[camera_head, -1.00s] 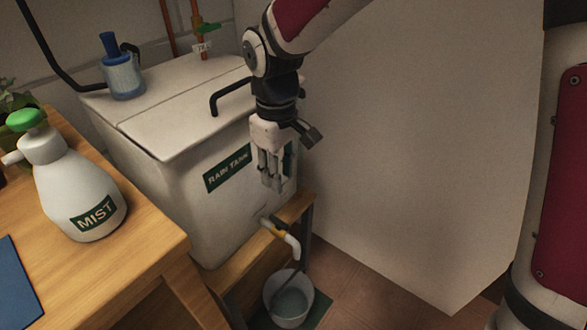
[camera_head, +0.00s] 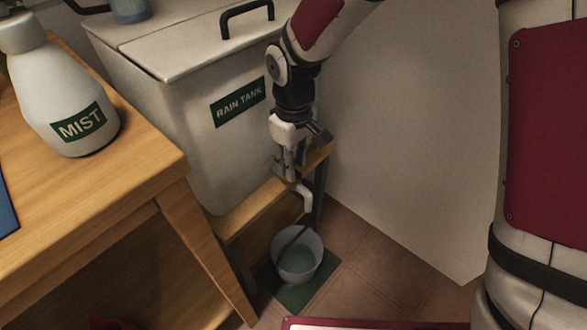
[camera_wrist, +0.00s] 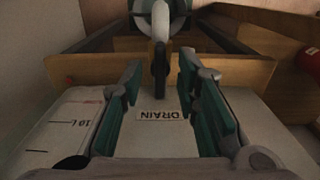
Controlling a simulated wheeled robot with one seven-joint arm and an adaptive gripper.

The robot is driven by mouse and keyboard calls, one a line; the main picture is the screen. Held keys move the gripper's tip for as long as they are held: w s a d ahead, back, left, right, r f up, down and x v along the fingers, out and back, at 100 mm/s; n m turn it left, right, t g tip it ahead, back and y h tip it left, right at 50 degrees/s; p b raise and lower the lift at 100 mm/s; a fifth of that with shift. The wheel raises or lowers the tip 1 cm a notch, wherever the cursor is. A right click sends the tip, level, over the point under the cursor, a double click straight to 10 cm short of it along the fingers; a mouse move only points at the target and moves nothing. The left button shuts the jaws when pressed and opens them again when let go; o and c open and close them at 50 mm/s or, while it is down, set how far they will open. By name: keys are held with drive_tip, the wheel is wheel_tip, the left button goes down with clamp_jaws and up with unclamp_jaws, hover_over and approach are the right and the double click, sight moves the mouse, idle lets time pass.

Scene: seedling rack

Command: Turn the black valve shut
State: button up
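In the wrist view, the black valve (camera_wrist: 160,62) is a narrow dark lever standing on the brass fitting of the drain outlet. It points toward the tank wall with the DRAIN label (camera_wrist: 164,115). My gripper (camera_wrist: 159,63) is open, with one green-padded finger on each side of the lever and visible gaps between. In the head view, my gripper (camera_head: 288,173) points down at the front of the rain tank (camera_head: 190,125) and hides the valve. The white spout (camera_head: 304,197) shows just right of and below the fingers.
A grey bucket (camera_head: 297,270) stands on a green mat (camera_head: 297,298) below the spout. The tank rests on a wooden stand (camera_head: 252,213). A wooden table (camera_head: 130,190) with a white MIST bottle (camera_head: 62,110) is at left. A pale panel (camera_head: 410,150) rises at right.

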drive_tip(key=shift+f, duration=0.55)
clamp_jaws()
